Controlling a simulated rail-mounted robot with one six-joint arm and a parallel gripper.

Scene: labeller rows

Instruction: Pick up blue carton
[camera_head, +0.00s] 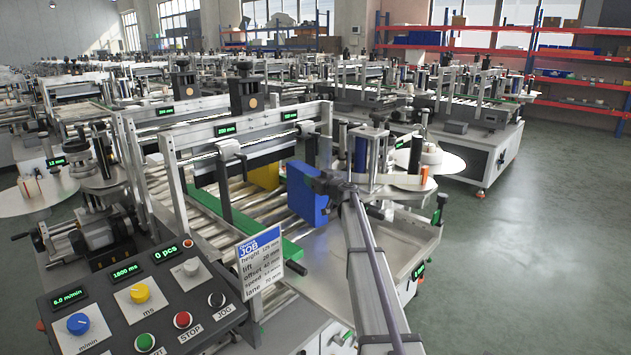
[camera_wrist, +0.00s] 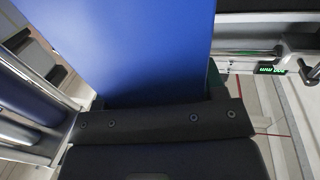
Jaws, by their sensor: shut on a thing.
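The blue carton (camera_head: 306,194) is a flat, upright box over the roller conveyor in the head view. My gripper (camera_head: 332,187) is at its right side and shut on it. In the wrist view the blue carton (camera_wrist: 140,45) fills the upper middle, rising from the dark gripper (camera_wrist: 155,122). The fingertips are mostly hidden by the carton. I cannot tell whether the carton's lower edge touches the rollers.
A yellow carton (camera_head: 264,175) stands behind the blue one on the conveyor. Green guide rails (camera_head: 240,222) run along the rollers. A control panel (camera_head: 140,305) and a job card (camera_head: 260,258) are in front. A labeller column (camera_head: 371,155) stands close to the right.

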